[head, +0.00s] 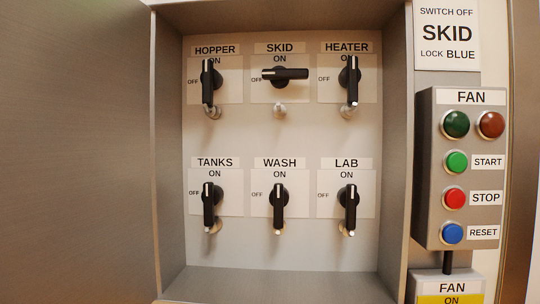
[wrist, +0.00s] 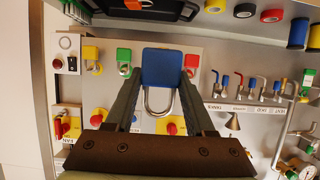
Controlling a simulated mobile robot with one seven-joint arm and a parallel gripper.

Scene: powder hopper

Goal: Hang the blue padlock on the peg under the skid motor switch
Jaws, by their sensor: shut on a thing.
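The blue padlock (wrist: 162,68) is between the fingers of my gripper (wrist: 160,75) in the wrist view. The gripper is shut on its body, and the metal shackle hangs toward the bottom of the picture. The skid switch (head: 285,74) is in the top row, middle, of the open cabinet in the head view. Its black handle lies level, with one end toward the OFF mark at left. A pale peg (head: 280,110) sticks out below it and looks bare. My gripper and the padlock do not show in the head view.
The hopper switch (head: 208,82) and heater switch (head: 350,80) flank the skid switch with upright handles. Cabinet walls enclose the panel, and a fan button box (head: 457,170) stands at right.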

